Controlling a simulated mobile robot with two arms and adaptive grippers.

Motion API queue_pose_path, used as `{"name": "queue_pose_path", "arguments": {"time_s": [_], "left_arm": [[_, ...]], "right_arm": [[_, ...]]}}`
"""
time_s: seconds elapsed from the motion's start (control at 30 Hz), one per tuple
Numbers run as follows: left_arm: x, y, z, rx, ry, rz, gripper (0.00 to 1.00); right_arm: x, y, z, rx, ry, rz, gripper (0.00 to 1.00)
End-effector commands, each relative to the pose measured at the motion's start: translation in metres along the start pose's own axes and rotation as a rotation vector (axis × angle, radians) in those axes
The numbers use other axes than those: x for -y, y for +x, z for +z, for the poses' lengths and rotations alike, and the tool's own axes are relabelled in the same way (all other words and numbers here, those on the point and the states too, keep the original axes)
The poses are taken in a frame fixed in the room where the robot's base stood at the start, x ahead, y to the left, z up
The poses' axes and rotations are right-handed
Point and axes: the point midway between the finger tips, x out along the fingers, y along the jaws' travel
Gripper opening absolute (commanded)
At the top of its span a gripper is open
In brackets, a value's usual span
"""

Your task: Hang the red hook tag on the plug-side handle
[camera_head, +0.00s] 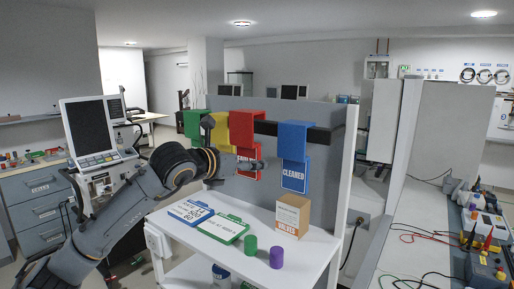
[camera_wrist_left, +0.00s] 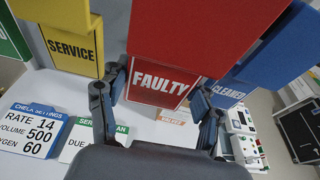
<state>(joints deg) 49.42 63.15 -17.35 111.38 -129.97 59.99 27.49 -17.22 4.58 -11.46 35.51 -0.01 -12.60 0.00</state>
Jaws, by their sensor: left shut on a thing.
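The red hook tag (camera_head: 246,128), marked FAULTY, is at the black rail (camera_head: 320,135) of the grey panel, between the yellow and blue tags. Its hooked top appears to be over the rail. In the left wrist view the red tag (camera_wrist_left: 195,40) fills the upper middle. My left gripper (camera_head: 255,164) is at its lower part, with the fingers (camera_wrist_left: 158,98) closed on the two side edges of the FAULTY panel. A ventilator (camera_head: 88,125) with a screen stands at the left behind my arm. I cannot make out its plug-side handle. My right gripper is not in view.
Green (camera_head: 193,122), yellow (camera_head: 219,130) and blue (camera_head: 294,155) tags hang on the same panel. The white shelf (camera_head: 300,252) below holds cards, a cardboard box (camera_head: 292,215) and green and purple cylinders. A bench (camera_head: 425,250) with cables stands at the right.

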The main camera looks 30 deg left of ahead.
Motion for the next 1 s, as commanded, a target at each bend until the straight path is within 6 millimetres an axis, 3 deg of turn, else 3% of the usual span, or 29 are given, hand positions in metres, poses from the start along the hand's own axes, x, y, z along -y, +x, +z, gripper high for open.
{"name": "queue_pose_path", "arguments": {"time_s": [0.7, 1.0], "left_arm": [[0.0, -0.042, -0.012, 0.003, 0.002, 0.002, 0.33], [0.0, -0.049, -0.012, 0.001, 0.001, 0.001, 0.33]], "right_arm": [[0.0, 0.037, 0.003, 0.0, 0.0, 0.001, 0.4], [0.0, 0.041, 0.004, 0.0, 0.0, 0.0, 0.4]]}}
